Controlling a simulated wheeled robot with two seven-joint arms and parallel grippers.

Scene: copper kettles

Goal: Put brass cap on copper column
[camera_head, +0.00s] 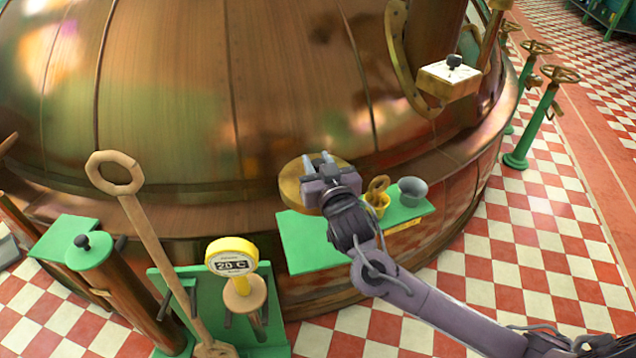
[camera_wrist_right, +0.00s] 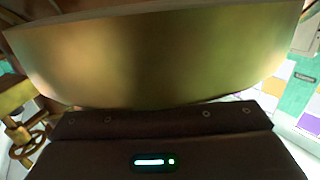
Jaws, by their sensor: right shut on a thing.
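The brass cap (camera_head: 291,186) is a wide, round, golden piece held at my right gripper (camera_head: 320,165), in the middle of the head view. The right gripper is shut on it, and the gripper's body hides part of it. In the right wrist view the cap's curved brass side (camera_wrist_right: 160,55) fills the upper part, right in front of the gripper. A copper column (camera_head: 432,40) rises from the kettle at the upper right of the head view. Its top is out of view. The cap is apart from it. My left gripper is not in view.
The big copper kettle (camera_head: 190,90) fills the back. A long paddle (camera_head: 150,235) and a yellow gauge (camera_head: 232,257) stand left. Checkered floor (camera_head: 530,235) is open right.

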